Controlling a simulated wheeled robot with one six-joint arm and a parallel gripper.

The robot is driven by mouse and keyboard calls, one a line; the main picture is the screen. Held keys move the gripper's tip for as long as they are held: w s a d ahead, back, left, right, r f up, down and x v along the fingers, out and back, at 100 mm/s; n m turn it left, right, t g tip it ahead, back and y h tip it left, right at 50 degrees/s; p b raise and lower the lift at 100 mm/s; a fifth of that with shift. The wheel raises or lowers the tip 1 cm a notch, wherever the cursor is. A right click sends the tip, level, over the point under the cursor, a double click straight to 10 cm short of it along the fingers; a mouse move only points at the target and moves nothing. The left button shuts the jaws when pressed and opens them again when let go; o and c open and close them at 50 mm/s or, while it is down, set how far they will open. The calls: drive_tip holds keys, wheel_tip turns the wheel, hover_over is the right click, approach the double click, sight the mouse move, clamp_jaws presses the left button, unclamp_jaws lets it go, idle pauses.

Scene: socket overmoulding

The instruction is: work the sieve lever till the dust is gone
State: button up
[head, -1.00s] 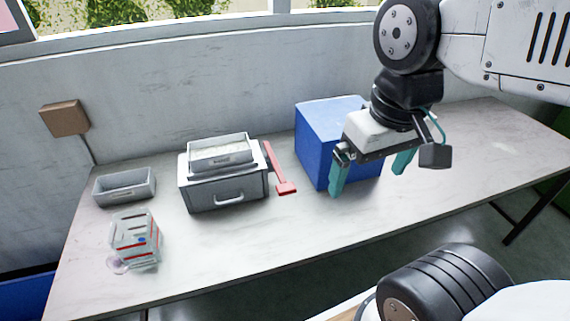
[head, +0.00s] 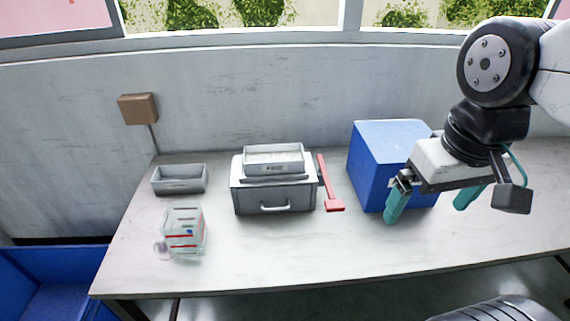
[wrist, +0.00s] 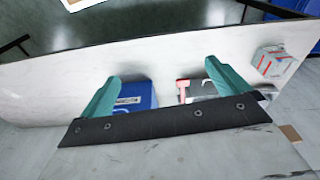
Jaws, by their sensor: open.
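The sieve (head: 273,185) is a grey box with a front handle and a lighter tray (head: 274,159) on top; pale material shows in the tray, but I cannot tell how much dust is there. Its red lever (head: 329,185) slopes down along the right side to a flat red end. My gripper (head: 430,207) is open and empty, to the right of the lever and in front of the blue box. In the wrist view the teal fingers (wrist: 162,88) are spread apart, with the red lever (wrist: 183,90) between them in the picture, beyond the fingertips.
A blue box (head: 375,160) stands right of the sieve, close behind my gripper. A grey open tray (head: 180,180) and a clear container with red stripes (head: 184,230) are at the left. A brown block (head: 138,108) is on the wall. The table front (head: 290,255) is clear.

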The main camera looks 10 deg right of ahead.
drive_tip(key=shift+f, duration=0.15)
drive_tip(key=c, duration=1)
drive_tip(key=shift+w+f+g, duration=0.2)
drive_tip(key=shift+f+g, duration=0.1)
drive_tip(key=c, duration=0.5)
drive_tip(key=shift+w+a+f+g, duration=0.15)
drive_tip(key=shift+w+f+g, duration=0.15)
drive_tip(key=shift+w, duration=0.25)
drive_tip(key=shift+w+a+f+g, duration=0.1)
drive_tip(key=shift+w+f+g, duration=0.2)
drive_tip(key=shift+w, duration=0.2)
clamp_jaws()
drive_tip(key=w+a+f+m, duration=0.1)
drive_tip(key=w+f+m, duration=0.2)
drive_tip(key=w, duration=0.7)
drive_tip(key=w+a+f+m, duration=0.1)
drive_tip(key=w+f+m, duration=0.2)
drive_tip(key=w+f, duration=0.4)
drive_tip(key=w, duration=0.4)
drive_tip(key=shift+w+a+f+g+y, duration=0.2)
drive_tip(key=shift+w+a+g+y, duration=0.1)
drive_tip(key=shift+a, duration=0.1)
drive_tip(key=shift+s, duration=0.1)
